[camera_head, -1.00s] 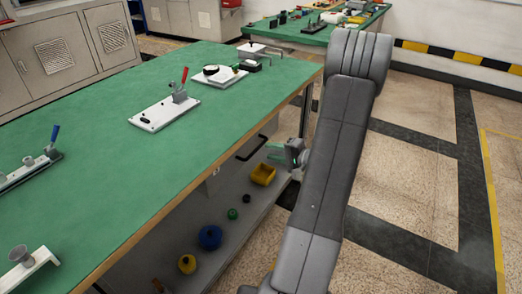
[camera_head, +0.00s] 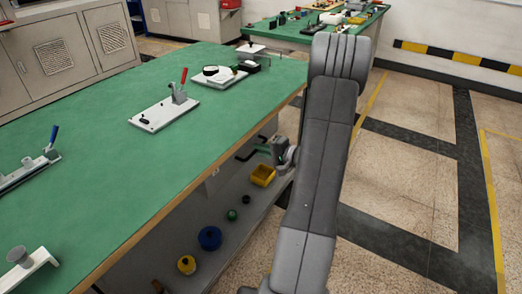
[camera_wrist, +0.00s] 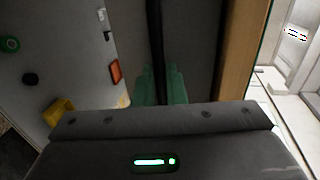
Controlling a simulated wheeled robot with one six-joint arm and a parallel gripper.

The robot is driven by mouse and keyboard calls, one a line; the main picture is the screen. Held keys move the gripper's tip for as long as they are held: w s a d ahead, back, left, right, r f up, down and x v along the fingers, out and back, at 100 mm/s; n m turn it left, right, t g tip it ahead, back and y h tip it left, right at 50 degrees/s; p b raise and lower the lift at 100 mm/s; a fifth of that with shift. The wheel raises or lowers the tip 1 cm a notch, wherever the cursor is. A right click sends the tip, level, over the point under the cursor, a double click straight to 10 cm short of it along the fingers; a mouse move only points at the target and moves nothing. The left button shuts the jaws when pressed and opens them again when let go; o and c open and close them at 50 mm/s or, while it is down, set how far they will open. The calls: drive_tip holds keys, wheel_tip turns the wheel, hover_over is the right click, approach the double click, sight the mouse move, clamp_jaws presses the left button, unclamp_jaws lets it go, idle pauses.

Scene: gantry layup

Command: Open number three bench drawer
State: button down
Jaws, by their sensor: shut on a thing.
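A black bar handle (camera_head: 246,155) sits under the front edge of the green-topped bench (camera_head: 150,175). In the wrist view the handle (camera_wrist: 154,40) runs up the picture as a dark bar between the green fingers. My gripper (camera_head: 265,151) is at the far end of this handle, with its fingers shut on it. The fingers also show in the wrist view (camera_wrist: 160,85). Their tips and the grip itself are partly hidden. The drawer front is mostly out of sight, and I cannot read a number on it.
On the lower shelf are a yellow bin (camera_head: 262,175), a blue round part (camera_head: 210,238) and a green one (camera_head: 232,215). Fixtures such as a red-handled clamp (camera_head: 180,95) stand on the bench top. Speckled floor (camera_head: 400,190) on the right is clear.

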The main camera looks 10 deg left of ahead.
drive_tip(key=shift+d, duration=0.15)
drive_tip(key=f+b+v, duration=0.2)
drive_tip(key=b+v, duration=0.1)
drive_tip(key=v, duration=1)
drive_tip(key=d+f+b+v, duration=0.1)
drive_tip(key=f+b+v, duration=0.2)
drive_tip(key=v, duration=1)
drive_tip(key=shift+s+f, duration=0.2)
drive_tip(key=shift+f, duration=0.05)
drive_tip(key=c, duration=1.5)
unclamp_jaws()
drive_tip(key=shift+d, duration=0.1)
drive_tip(key=p+v, duration=0.2)
drive_tip(key=v, duration=1.1)
drive_tip(key=shift+d, duration=0.3)
